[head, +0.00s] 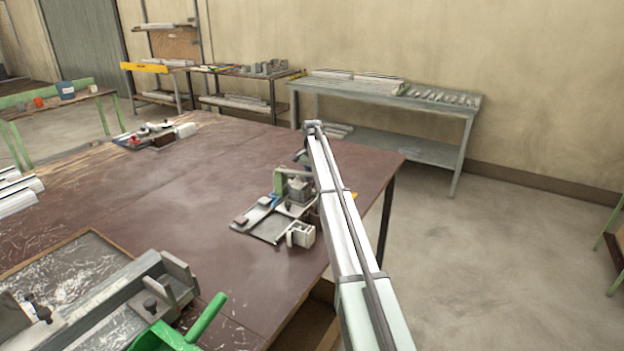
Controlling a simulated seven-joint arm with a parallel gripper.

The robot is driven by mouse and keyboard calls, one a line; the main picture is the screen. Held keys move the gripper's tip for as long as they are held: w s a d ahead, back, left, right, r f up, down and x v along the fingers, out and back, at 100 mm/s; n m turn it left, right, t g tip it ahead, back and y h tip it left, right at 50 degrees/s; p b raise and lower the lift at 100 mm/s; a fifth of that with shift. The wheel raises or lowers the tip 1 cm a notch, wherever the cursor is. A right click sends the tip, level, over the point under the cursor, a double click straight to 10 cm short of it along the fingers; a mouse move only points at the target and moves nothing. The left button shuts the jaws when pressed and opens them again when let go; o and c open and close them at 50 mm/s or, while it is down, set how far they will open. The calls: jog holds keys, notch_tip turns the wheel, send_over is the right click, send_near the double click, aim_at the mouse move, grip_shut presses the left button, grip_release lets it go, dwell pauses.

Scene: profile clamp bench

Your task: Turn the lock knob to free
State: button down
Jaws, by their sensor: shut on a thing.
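The clamp fixture (262,224) sits near the right edge of the brown bench, with a flat grey plate, a green upright (279,181) and a white block (302,235). My arm reaches in from the lower right, and its end bends down at the fixture. My gripper (291,204) is low among the fixture's parts, small and partly hidden by the arm and the fixture. It is shut on what seems to be the lock knob. The knob itself cannot be made out apart from the fingers, and its turned position does not show.
The brown bench top (190,200) is clear left of the fixture. A grey profile vise (150,290) and a green-handled tool (205,320) lie in front. Several white profiles (18,195) lie at left. A grey table (440,115) stands behind, across open floor.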

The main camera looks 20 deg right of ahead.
jog(key=n, duration=0.5)
jog(key=shift+n, duration=2.5)
jog(key=c, duration=0.9)
grip_release()
notch_tip(320, 180, up, 14)
jog(key=shift+f, duration=0.1)
